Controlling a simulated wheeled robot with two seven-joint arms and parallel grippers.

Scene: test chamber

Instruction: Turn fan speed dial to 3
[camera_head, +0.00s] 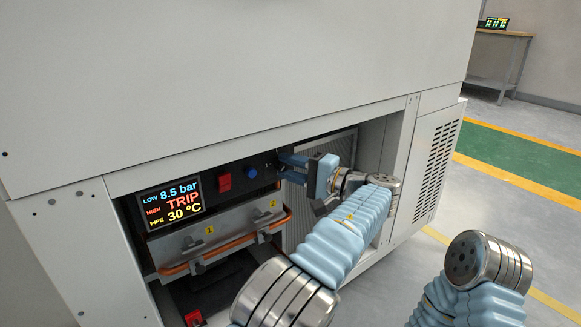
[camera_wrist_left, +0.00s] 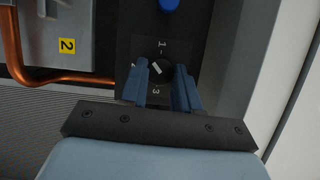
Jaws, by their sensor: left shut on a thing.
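The fan speed dial (camera_wrist_left: 158,70) is a black round knob with a white pointer line, on a dark panel in the left wrist view. The pointer lies at a slant. A "1" is printed above the dial and a "3" below it; a pale mark at its left is partly hidden by a finger. My left gripper (camera_wrist_left: 161,75) has its two blue fingers on either side of the dial and is shut on it. In the head view my left gripper (camera_head: 288,167) reaches into the cabinet opening and hides the dial. My right gripper is not in view.
A blue button (camera_head: 251,172) and a red switch (camera_head: 224,182) sit left of the gripper. A display (camera_head: 171,204) reads 8.5 bar, TRIP, 30 °C. Orange-copper pipe (camera_head: 228,238) runs below. The cabinet's right wall (camera_head: 399,150) is close to my left arm.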

